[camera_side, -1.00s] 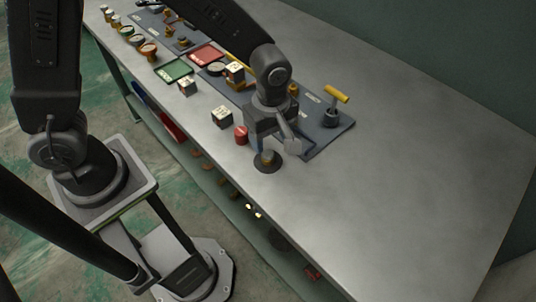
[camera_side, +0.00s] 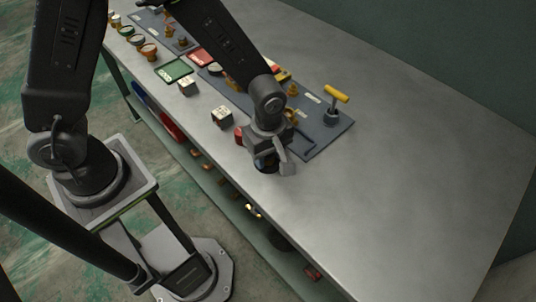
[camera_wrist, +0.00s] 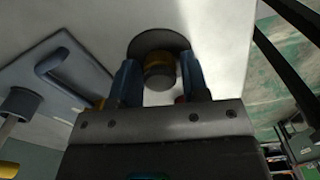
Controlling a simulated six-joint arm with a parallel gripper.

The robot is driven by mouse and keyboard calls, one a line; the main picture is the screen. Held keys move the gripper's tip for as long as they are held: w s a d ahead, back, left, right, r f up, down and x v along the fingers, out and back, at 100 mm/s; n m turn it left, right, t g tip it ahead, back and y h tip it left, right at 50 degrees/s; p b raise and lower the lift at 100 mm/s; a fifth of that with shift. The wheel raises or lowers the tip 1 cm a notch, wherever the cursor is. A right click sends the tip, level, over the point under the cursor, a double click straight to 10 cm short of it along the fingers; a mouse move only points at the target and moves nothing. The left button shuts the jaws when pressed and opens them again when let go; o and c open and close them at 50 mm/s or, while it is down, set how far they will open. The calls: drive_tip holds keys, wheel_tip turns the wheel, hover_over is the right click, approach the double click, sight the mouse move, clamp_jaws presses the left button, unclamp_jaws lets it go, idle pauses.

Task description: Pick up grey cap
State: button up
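The grey cap (camera_wrist: 158,75) shows in the wrist view as a short grey cylinder with a brass-coloured band. It stands on a dark round disc (camera_wrist: 150,39) on the pale tabletop. My gripper (camera_wrist: 161,80) is open, with one blue-grey finger on each side of the cap. I cannot tell whether either finger touches it. In the side view my gripper (camera_side: 273,165) is low over the disc's place near the table's front edge, and it hides the cap there.
A red cap (camera_side: 239,135) stands close left of my gripper. Pale cubes (camera_side: 222,115) lie farther left. A dark panel (camera_side: 325,133) with a yellow T-handle (camera_side: 337,94) lies behind to the right. The table's right side is clear.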

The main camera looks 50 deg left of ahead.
drive_tip(key=c, duration=0.6)
